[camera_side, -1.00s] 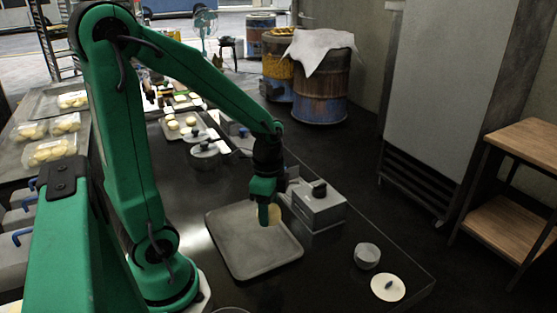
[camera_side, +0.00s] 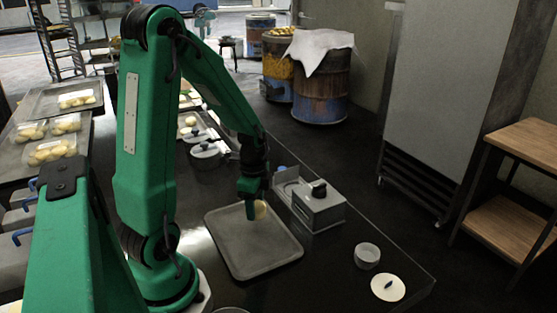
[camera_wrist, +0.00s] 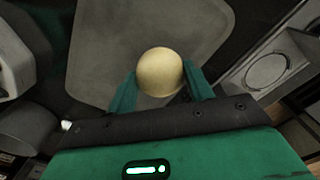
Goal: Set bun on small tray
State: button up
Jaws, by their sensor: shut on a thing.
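The bun (camera_wrist: 160,72) is round and pale yellow, and it sits between the two green fingers of my gripper (camera_wrist: 160,88) in the wrist view. In the side view the bun (camera_side: 261,209) shows at the right of my gripper (camera_side: 254,212), partly hidden by a finger. My gripper is shut on it and points down over the far part of the small grey tray (camera_side: 258,255). The tray (camera_wrist: 115,35) also shows behind the bun in the wrist view. I cannot tell whether the bun touches the tray.
A grey metal box with a dark knob (camera_side: 318,205) stands just right of the tray. A small bowl (camera_side: 367,255) and a white lid (camera_side: 388,287) lie at the front right. Lidded pots (camera_side: 205,155) stand behind. Packs of buns (camera_side: 50,151) lie on the left table.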

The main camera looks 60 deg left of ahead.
jog(key=shift+f, duration=1.9)
jog(key=shift+f, duration=0.15)
jog(key=o, duration=1.1)
jog(key=shift+r, duration=6.2)
